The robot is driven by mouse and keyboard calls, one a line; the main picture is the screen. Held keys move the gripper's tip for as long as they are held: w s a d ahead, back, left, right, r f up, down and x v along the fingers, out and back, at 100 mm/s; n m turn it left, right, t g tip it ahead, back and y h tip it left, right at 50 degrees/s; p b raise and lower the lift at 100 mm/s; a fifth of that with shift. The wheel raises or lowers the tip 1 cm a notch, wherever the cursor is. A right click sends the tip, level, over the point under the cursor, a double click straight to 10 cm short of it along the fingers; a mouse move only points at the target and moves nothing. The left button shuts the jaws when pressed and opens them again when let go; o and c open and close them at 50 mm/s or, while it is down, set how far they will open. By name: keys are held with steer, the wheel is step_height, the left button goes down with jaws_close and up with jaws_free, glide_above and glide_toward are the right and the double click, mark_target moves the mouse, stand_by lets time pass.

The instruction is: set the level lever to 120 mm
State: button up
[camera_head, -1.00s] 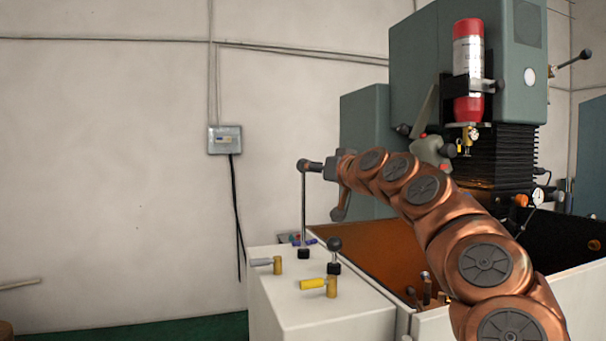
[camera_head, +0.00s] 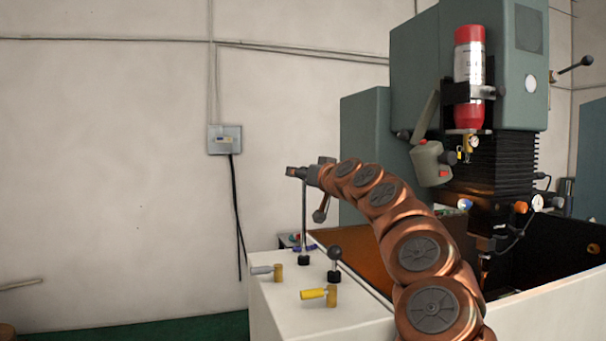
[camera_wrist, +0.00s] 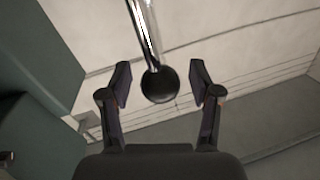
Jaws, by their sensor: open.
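A tall lever with a thin shiny rod (camera_head: 304,218) stands upright on the white cabinet's top, in a dark base. Its black ball knob (camera_wrist: 159,84) shows in the wrist view between my two fingers, with the rod running up from it in the picture. My gripper (camera_wrist: 161,82) is open, with a gap visible on both sides of the knob. In the head view my gripper (camera_head: 295,172) is at the rod's top end and covers the knob. I see no readable 120 mm mark or scale.
A short lever with a black ball (camera_head: 334,253) stands close to the right of the tall one. A grey-handled valve (camera_head: 277,272) and a yellow-handled valve (camera_head: 331,295) are on the white cabinet (camera_head: 290,320). The green machine (camera_head: 412,60) stands behind my arm.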

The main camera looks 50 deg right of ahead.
jaws_close()
stand_by(0.4)
